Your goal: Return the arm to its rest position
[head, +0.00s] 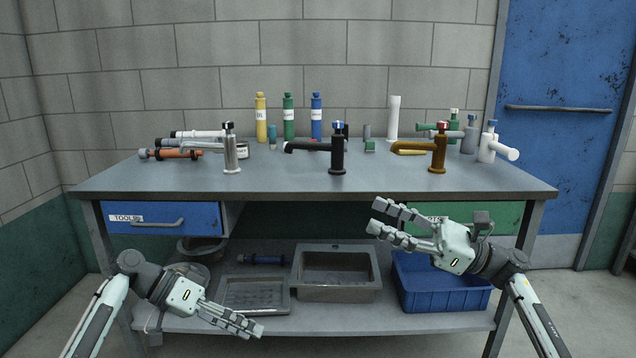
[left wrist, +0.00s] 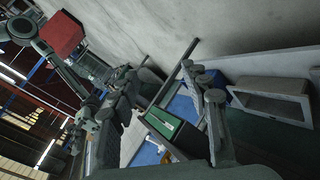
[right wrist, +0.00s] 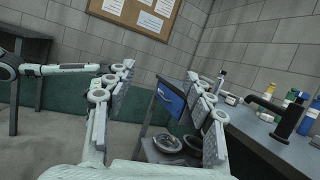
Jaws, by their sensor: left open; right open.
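My left arm comes in from the lower left in the head view. Its gripper (head: 256,328) is in front of the lower shelf, with fingers pointing right and slightly down. In the left wrist view its two fingers (left wrist: 170,95) stand apart with nothing between them. My right arm comes in from the lower right. Its gripper (head: 376,217) is raised in front of the bench's front edge, fingers pointing left. In the right wrist view its fingers (right wrist: 170,90) are spread and empty. Both grippers are open and hold nothing.
The workbench (head: 400,187) bears a chrome faucet (head: 230,155), a black faucet (head: 337,155), a brown faucet (head: 438,155) and several bottles. Below are a blue drawer (head: 190,217), a grey sink (head: 335,293) and a blue crate (head: 445,299). A blue door (head: 560,70) stands behind right.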

